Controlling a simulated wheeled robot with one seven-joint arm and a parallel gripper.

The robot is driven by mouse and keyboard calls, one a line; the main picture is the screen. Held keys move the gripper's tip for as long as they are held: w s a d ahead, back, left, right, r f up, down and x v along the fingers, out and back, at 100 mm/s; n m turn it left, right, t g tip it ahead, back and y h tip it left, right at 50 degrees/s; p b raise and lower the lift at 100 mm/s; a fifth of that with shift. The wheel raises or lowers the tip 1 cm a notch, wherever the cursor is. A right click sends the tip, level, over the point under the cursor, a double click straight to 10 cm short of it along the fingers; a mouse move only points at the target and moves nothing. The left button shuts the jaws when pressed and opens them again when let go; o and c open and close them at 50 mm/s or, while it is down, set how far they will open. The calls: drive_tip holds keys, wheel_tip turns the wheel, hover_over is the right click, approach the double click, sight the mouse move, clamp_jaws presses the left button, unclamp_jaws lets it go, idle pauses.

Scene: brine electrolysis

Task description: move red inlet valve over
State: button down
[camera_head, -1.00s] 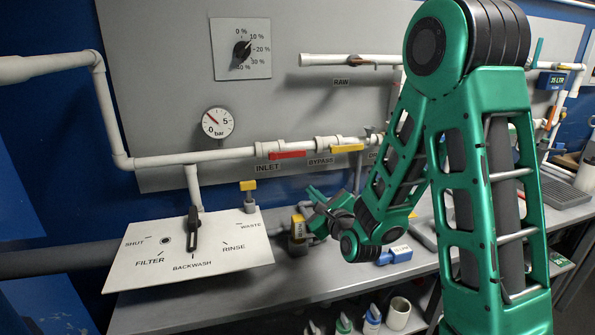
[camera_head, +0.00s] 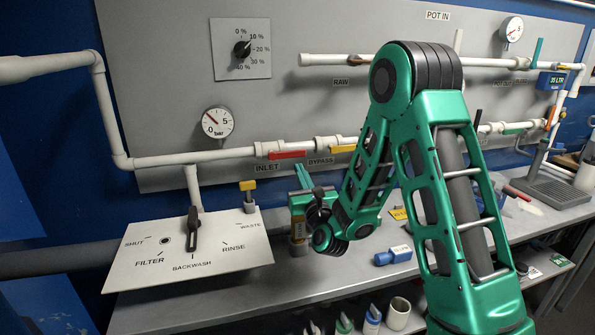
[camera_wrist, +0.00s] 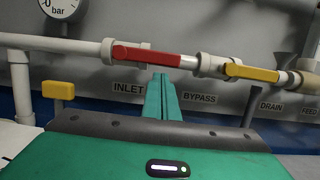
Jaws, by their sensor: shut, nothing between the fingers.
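The red inlet valve handle (camera_head: 288,154) lies along the white pipe, above the INLET label, in the head view. It also shows in the wrist view (camera_wrist: 146,56), level and in line with the pipe. My gripper (camera_head: 302,176) is below and slightly right of the red handle in the head view. In the wrist view my gripper's fingers (camera_wrist: 161,84) are together and point up toward the pipe, just below the red handle. A gap shows between the fingertips and the handle, and nothing is held.
The yellow bypass handle (camera_head: 343,149) sits right of the red one on the same pipe. A small yellow-topped valve (camera_head: 248,190) stands to the left, behind the filter plate (camera_head: 190,262). A pressure gauge (camera_head: 217,122) is above the pipe. A blue-handled item (camera_head: 393,256) lies on the bench.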

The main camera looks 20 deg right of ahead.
drive_tip(key=shift+x, duration=1.1)
drive_tip(key=shift+a+r, duration=0.1)
